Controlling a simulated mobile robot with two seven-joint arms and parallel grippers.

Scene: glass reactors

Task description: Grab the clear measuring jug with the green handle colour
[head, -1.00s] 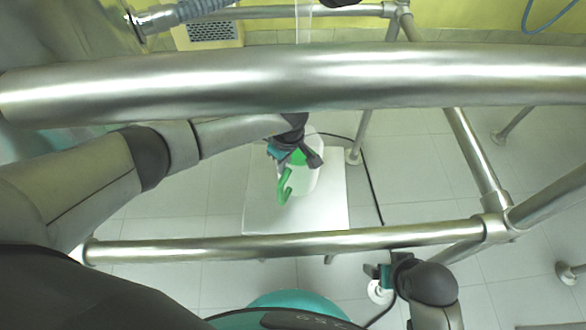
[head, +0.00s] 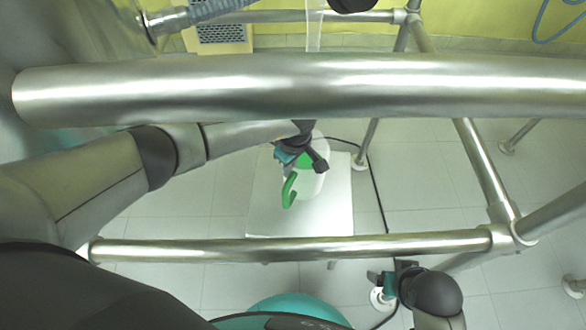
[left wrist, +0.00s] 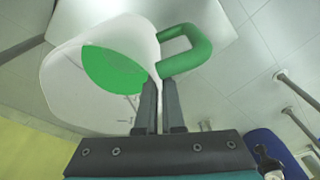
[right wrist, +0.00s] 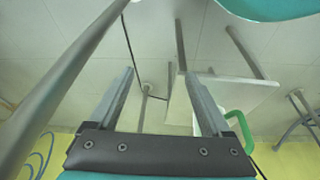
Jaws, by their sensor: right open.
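The clear measuring jug (head: 317,183) with a green handle (head: 289,190) stands on a white stool (head: 262,222) behind the metal frame. A green patch shows on the jug. My left gripper (head: 302,157) is over the jug's near top side and hides part of it. In the left wrist view the jug (left wrist: 75,100) is tilted in the picture; my left fingers (left wrist: 160,90) are close together on the jug's edge by the handle's root (left wrist: 190,55). My right gripper (right wrist: 160,85) is open and empty; the green handle also shows in its view (right wrist: 240,125).
A thick metal rail (head: 300,88) crosses above my left arm, and a lower rail (head: 290,248) runs in front of the stool. More metal posts (head: 482,170) stand at the right. A dark cable (head: 376,190) lies on the tiled floor right of the stool.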

